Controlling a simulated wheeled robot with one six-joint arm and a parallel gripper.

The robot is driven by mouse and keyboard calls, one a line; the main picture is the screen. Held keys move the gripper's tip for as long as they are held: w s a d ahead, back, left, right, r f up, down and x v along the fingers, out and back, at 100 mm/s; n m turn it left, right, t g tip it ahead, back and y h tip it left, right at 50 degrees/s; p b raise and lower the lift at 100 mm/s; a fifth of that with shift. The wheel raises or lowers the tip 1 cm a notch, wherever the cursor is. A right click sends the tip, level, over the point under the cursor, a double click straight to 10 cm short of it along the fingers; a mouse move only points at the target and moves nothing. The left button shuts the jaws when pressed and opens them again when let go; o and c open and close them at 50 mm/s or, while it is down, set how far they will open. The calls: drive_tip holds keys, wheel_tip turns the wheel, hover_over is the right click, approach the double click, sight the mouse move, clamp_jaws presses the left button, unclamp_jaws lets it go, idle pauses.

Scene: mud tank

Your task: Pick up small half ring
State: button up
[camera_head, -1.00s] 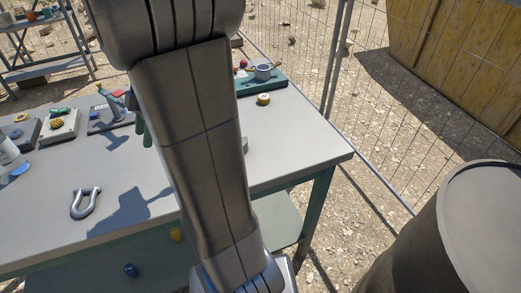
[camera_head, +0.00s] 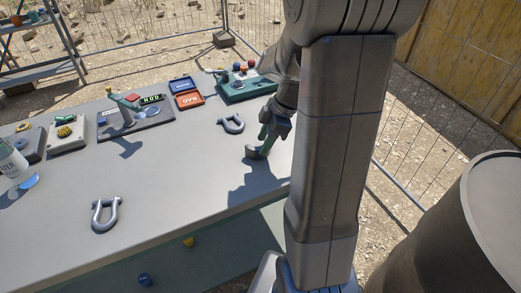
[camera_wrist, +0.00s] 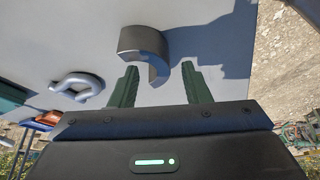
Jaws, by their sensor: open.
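The small half ring (camera_wrist: 143,40) is a dark grey curved piece on the light table top. In the wrist view it lies just beyond the fingertips, roughly in line with the gap between them. In the head view it shows at the table's right side (camera_head: 252,153), partly hidden by my gripper. My gripper (camera_wrist: 159,67) has two green fingers spread apart with nothing held between them. In the head view my gripper (camera_head: 265,140) is low over the table, close to the half ring. I cannot tell whether a finger touches it.
A grey shackle (camera_head: 231,124) lies just left of my gripper, and another (camera_head: 105,215) lies at the front left. A green control box (camera_head: 246,86), blue and orange trays (camera_head: 187,95) and several devices line the back. A dark barrel (camera_head: 465,225) stands right. The table's middle is clear.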

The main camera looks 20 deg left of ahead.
sight(260, 147)
drive_tip(key=x, duration=0.3)
drive_tip(key=shift+a+f, duration=0.1)
drive_tip(key=shift+f, duration=0.05)
drive_tip(key=shift+c, duration=0.4)
clamp_jaws()
